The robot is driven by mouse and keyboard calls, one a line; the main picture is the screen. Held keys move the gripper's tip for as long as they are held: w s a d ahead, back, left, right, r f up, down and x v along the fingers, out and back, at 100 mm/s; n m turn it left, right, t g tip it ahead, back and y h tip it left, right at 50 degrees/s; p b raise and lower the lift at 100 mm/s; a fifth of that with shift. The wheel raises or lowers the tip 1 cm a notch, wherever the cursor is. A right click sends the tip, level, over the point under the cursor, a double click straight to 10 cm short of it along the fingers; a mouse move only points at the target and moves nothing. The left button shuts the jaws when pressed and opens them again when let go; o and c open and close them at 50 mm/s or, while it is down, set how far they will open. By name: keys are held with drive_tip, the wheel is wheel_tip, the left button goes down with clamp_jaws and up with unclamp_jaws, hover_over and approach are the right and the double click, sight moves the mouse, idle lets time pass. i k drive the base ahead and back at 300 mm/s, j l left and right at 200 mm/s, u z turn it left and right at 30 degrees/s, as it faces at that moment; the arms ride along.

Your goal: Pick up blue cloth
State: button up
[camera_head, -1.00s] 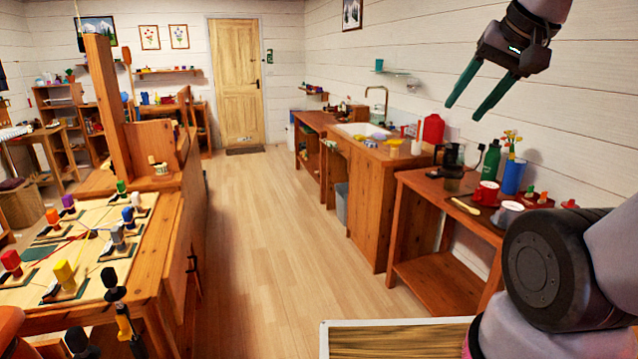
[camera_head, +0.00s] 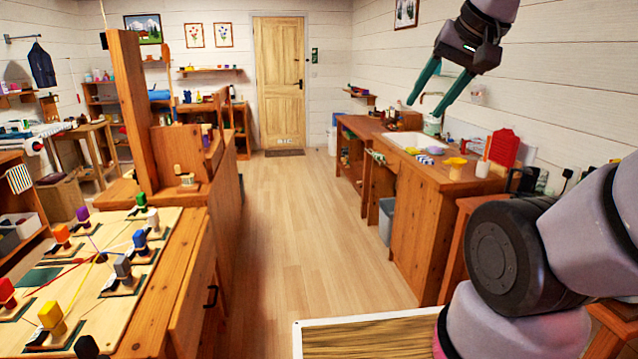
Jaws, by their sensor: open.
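My gripper (camera_head: 424,108) is raised at the upper right, its two green fingers apart and nothing between them. It appears in front of the sink counter and the white wall, apart from any surface. I cannot pick out a blue cloth with certainty. A dark blue apron-like cloth (camera_head: 42,65) hangs from a rail on the far left wall. A striped cloth (camera_head: 18,178) hangs at the left edge, and a small light cloth (camera_head: 377,157) hangs at the counter front; their colours are hard to tell.
A clear wooden floor aisle (camera_head: 285,230) leads to the door (camera_head: 280,85). The sink counter (camera_head: 425,175) and a grey bin (camera_head: 386,220) stand right. My arm hides the near right side.

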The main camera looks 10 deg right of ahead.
sight(425, 161)
drive_tip(key=i+z, duration=0.1)
drive_tip(key=i, duration=0.45)
drive_tip(key=i+j+z, duration=0.1)
drive_tip(key=i, duration=0.45)
drive_tip(key=i+j+z, duration=0.1)
drive_tip(key=i, duration=0.45)
drive_tip(key=i+j+z, duration=0.1)
drive_tip(key=i+z, duration=0.3)
drive_tip(key=i+j+z, duration=0.15)
drive_tip(key=z, duration=0.2)
drive_tip(key=i+j+z, duration=0.55)
drive_tip(key=z, duration=0.2)
drive_tip(key=i+j+z, duration=0.4)
drive_tip(key=j, duration=0.25)
drive_tip(key=k, duration=0.1)
